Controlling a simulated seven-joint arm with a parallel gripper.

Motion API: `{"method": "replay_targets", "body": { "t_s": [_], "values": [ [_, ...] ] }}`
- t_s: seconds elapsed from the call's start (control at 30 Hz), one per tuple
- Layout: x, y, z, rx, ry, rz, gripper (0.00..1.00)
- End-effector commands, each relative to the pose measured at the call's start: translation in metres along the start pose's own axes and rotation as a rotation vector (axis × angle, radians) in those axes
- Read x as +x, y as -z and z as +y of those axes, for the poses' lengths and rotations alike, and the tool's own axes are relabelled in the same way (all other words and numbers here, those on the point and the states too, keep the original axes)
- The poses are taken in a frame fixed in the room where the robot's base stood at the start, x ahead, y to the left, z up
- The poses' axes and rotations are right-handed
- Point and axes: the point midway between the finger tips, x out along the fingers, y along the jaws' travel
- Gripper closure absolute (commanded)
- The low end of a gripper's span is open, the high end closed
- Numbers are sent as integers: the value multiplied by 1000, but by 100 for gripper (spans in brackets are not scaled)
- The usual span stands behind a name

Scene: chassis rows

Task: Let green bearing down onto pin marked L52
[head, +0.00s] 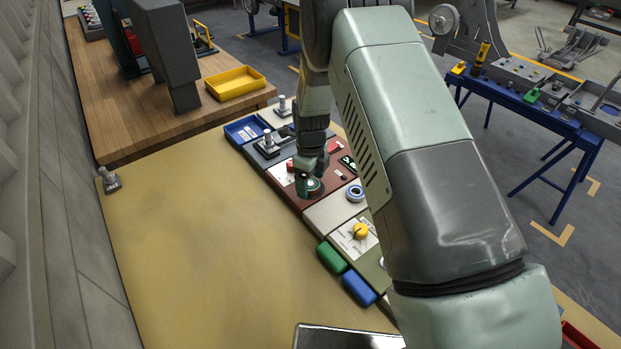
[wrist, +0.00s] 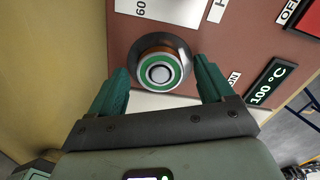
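The green bearing (wrist: 158,70), a ring with a green face and metal rims, sits between my fingers in the wrist view. A pale round pin top (wrist: 160,74) shows in its centre, and a dark round base shows behind it. In the head view the bearing (head: 315,187) is at the red-brown panel, partly hidden by my gripper (head: 308,177). In the wrist view a narrow gap shows between each green finger and the bearing, so my gripper looks open around it.
A yellow knob (head: 360,231), a green block (head: 331,258) and a blue block (head: 358,288) are nearer. Metal posts (head: 268,143) and a blue tray (head: 243,130) are farther back.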

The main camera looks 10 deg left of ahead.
Motion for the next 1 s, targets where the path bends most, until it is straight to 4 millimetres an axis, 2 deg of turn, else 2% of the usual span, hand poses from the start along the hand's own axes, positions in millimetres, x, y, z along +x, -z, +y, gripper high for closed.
{"method": "replay_targets", "body": {
  "t_s": [0.03, 0.4, 0.43, 0.47, 0.67, 1.0],
  "values": [
    [0, 0, 0, 0, 0, 0, 25],
    [0, 0, 0, 0, 0, 0, 82],
    [0, 0, 0, 0, 0, 0, 82],
    [0, 0, 0, 0, 0, 0, 88],
    [-6, 0, 0, 0, 1, -1, 88],
    [-26, 0, 0, 1, 2, -1, 88]
  ]
}}
